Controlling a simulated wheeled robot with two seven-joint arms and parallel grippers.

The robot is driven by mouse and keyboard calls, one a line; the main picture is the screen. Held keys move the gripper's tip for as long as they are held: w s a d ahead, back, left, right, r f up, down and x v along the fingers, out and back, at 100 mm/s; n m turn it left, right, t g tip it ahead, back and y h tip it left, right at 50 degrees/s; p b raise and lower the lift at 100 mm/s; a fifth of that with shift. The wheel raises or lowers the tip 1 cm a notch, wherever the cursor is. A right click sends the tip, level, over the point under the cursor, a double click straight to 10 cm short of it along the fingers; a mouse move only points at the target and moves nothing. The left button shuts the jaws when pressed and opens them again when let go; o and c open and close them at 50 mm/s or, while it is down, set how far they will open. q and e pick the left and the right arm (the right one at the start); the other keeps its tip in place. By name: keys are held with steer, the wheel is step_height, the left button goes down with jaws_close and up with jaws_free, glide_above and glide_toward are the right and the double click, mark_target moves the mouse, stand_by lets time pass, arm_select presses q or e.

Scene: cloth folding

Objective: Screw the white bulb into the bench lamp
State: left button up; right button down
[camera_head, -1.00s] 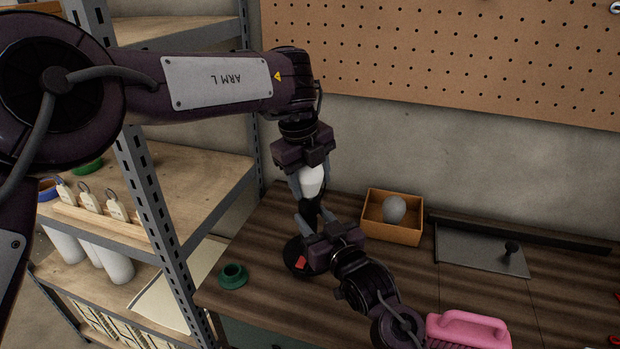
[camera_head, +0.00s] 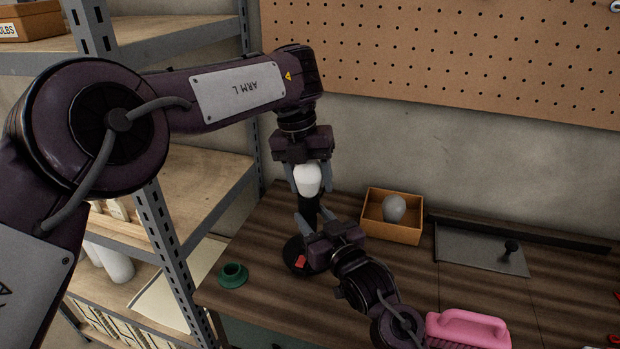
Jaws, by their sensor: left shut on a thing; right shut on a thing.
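The white bulb (camera_head: 307,179) is upright between the fingers of my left gripper (camera_head: 309,184), which is shut on it from above. The black bench lamp (camera_head: 308,210) stands directly below the bulb on a round base (camera_head: 293,252) with a red patch. The bulb's lower end is at the lamp's top; how far it sits in the socket cannot be told. My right gripper (camera_head: 311,225) is shut on the lamp's stem from the front right and partly hides it.
An orange-brown box (camera_head: 391,233) holding a grey bulb (camera_head: 394,209) stands right of the lamp. A green ring-shaped piece (camera_head: 232,275) lies at left. A grey plate (camera_head: 482,247) with a black knob and a pink handled thing (camera_head: 467,330) are at right. A metal shelf (camera_head: 170,240) stands at left.

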arm_select(q)
steer(key=o, duration=1.1)
steer(key=shift+c, duration=0.2)
steer(key=shift+o, duration=0.4)
steer(key=r+n, duration=0.3)
steer(key=r, duration=0.1)
steer(key=a+r+n+t, duration=0.1)
steer(key=r+n, duration=0.2)
steer(key=r, duration=0.1)
steer(key=s+a+r+n, duration=0.1)
steer(key=r+n, duration=0.2)
steer(key=r, duration=0.1)
steer(key=shift+t, duration=0.4)
steer(key=shift+f, duration=0.1)
steer(key=x, duration=1.1)
steer(key=shift+w+f, duration=0.1)
steer(key=shift+f, duration=0.35)
